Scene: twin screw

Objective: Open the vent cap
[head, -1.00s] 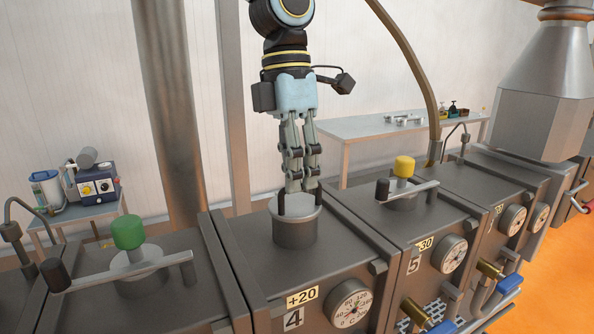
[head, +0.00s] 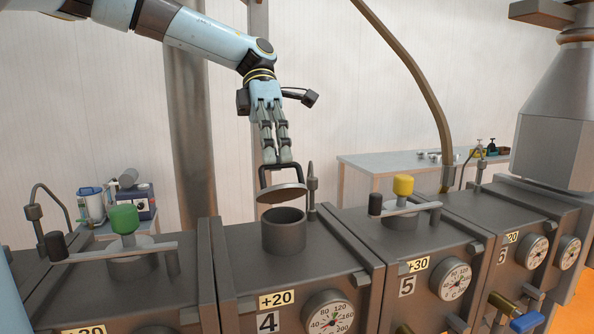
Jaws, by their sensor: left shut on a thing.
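The vent cap (head: 283,193) is a round grey metal lid with a dark bail handle (head: 266,175) on top. It hangs tilted just above the open round vent neck (head: 284,234) on the unit marked 4. My left gripper (head: 277,161) comes in from the upper left and is shut on the cap's handle. The dark inside of the neck shows below the cap. My right gripper is not in view.
A unit with a green knob and bar (head: 124,220) stands left of unit 4. A unit with a yellow knob (head: 403,185) stands right. A thin upright post (head: 312,185) rises close right of the cap. A table (head: 385,160) stands behind.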

